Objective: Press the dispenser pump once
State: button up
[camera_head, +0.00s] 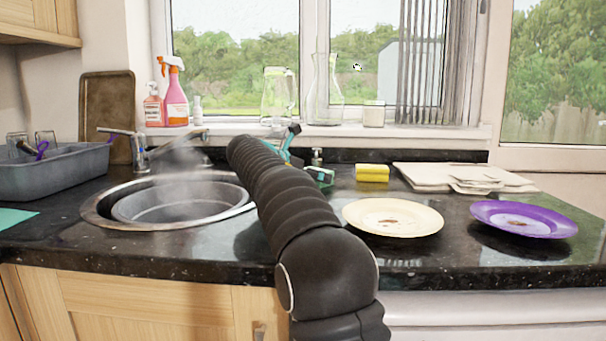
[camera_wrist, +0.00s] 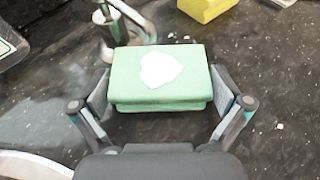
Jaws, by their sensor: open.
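The dispenser (camera_head: 317,157) is a small metallic pump at the back of the counter, just right of my arm in the head view. In the wrist view its metal body (camera_wrist: 108,22) and a curved metal piece show at the top left, partly cut off. My gripper (camera_wrist: 162,104) is open, its two fingers on either side of a green block (camera_wrist: 128,88) with a white patch on top. Whether the finger pads touch the block is unclear. The dispenser lies beyond the block, outside the fingers. In the head view my arm hides much of the gripper.
A yellow sponge (camera_head: 372,173) lies right of the dispenser; it also shows in the wrist view (camera_wrist: 205,8). A cream plate (camera_head: 360,216), a purple plate (camera_head: 487,213) and stacked boards (camera_head: 425,176) are to the right. The sink (camera_head: 100,215) is left of my arm.

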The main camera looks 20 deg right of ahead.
jog(key=shift+w+d+f, duration=0.15)
jog(key=shift+d, duration=0.25)
